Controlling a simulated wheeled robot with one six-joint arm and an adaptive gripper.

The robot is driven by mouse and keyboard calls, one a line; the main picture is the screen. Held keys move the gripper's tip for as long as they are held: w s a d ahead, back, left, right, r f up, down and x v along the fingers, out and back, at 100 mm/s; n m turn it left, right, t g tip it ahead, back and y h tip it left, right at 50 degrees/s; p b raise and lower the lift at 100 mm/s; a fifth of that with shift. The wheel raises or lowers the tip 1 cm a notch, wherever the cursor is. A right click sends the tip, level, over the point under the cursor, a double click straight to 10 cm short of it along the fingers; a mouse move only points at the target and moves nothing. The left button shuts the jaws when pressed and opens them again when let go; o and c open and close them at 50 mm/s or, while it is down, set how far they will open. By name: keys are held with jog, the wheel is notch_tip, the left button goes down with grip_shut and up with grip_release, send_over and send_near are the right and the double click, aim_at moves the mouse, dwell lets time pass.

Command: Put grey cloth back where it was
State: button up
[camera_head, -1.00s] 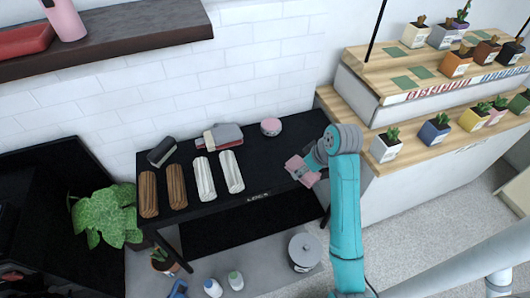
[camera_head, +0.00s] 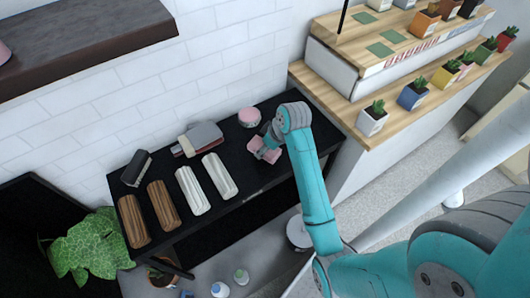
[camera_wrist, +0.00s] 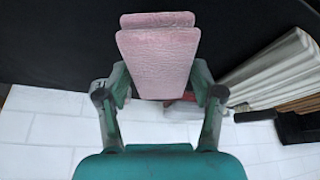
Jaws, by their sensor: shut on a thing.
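My gripper (camera_head: 268,145) is shut on a folded pink cloth (camera_wrist: 160,60), which shows two stacked layers between my fingers in the wrist view. In the head view the pink cloth (camera_head: 264,152) is at the right part of the black table (camera_head: 240,168), close in front of a round pink tin (camera_head: 249,117). I cannot tell whether it touches the tabletop. The held cloth looks pink, not grey. A flat grey piece (camera_head: 205,134) with a reddish part lies further left at the back; I cannot tell whether it is cloth.
Two white rolls (camera_head: 193,190) and two brown rolls (camera_head: 163,205) lie on the table's left half, with a dark block (camera_head: 136,167) behind. A wooden shelf with potted plants (camera_head: 372,118) stands at right. The white wall (camera_head: 150,105) bounds the back.

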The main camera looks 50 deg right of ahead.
jog(key=shift+f, duration=2)
jog(key=o, duration=1.1)
jog(key=v, duration=1.2)
jog(key=shift+r, duration=0.1)
jog(key=s+a+f+m+t+h, duration=0.1)
jog(key=s+a+f+t, duration=0.1)
jog(key=s+a+f, duration=0.45)
jog(key=s+a+f+m+t+h, duration=0.1)
jog(key=s+a+f+t, duration=0.15)
jog(key=a, duration=0.65)
jog(key=s+a+r+t, duration=0.2)
jog(key=s+r, duration=0.4)
jog(key=s, duration=0.3)
jog(key=s+a+r+t+y, duration=0.1)
jog(key=s+a+r+t, duration=0.2)
jog(key=s+r, duration=0.3)
jog(key=s+a, duration=0.1)
jog(key=s, duration=0.2)
jog(key=shift+a+r+n+t, duration=0.35)
jog(key=shift+r+n, duration=0.05)
